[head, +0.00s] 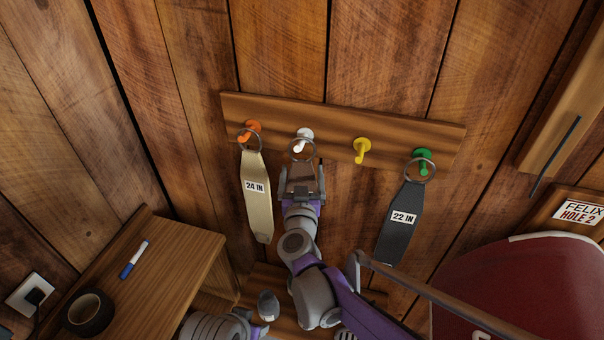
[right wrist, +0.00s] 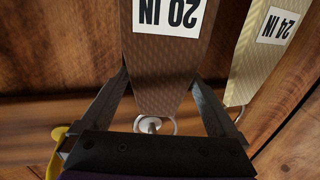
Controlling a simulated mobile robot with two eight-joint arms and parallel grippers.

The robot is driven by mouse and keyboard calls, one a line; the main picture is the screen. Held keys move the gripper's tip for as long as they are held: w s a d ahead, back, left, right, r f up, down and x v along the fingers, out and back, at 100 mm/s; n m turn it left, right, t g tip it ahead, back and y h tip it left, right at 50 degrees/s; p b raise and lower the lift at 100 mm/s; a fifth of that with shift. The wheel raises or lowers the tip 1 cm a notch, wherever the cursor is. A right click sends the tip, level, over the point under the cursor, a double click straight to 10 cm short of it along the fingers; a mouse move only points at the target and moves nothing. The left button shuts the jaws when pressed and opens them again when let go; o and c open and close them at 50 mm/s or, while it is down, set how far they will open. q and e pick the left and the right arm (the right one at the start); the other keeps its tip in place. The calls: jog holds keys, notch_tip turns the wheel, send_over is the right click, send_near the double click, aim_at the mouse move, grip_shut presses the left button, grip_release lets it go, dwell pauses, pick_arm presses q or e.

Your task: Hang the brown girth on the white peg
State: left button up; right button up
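The brown girth (right wrist: 168,70), labelled 20 IN, lies between the fingers of my right gripper (head: 302,172). In the right wrist view the fingertips meet its two side edges, so the gripper looks shut on it. Its metal ring (right wrist: 172,124) is at the white peg (head: 304,134). In the right wrist view the peg's pale end (right wrist: 149,125) shows within the ring, and in the head view the ring overlaps the peg tip. How far the ring sits along the peg is unclear. Most of the girth is hidden behind my right arm in the head view. My left gripper is not visible.
A cream 24 IN girth (head: 255,190) hangs on the orange peg (head: 250,128), close left. A black 22 IN girth (head: 402,220) hangs on the green peg (head: 424,156). The yellow peg (head: 362,147) is bare. A wooden bench (head: 180,260) stands at lower left.

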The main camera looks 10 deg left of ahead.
jog(key=s+d+r+n+g+y+p, duration=0.1)
jog(key=s+d, duration=0.2)
jog(key=s, duration=0.3)
jog(key=s+d+r+n+y, duration=0.1)
jog(key=s+d+r+y, duration=0.1)
jog(key=s+d, duration=0.25)
jog(key=s+d+f+m+g+h+p, duration=0.2)
jog(key=s+d+f+g, duration=0.3)
jog(key=s+d, duration=0.5)
jog(key=s+d+f+m+g+h+p, duration=0.2)
jog(key=s+d+f+g+h, duration=0.3)
jog(key=s+d, duration=0.4)
jog(key=d+f+g+p, duration=0.1)
jog(key=d+f, duration=0.1)
jog(key=d, duration=0.4)
jog(key=shift+s+m, duration=0.3)
jog(key=shift+s, duration=0.05)
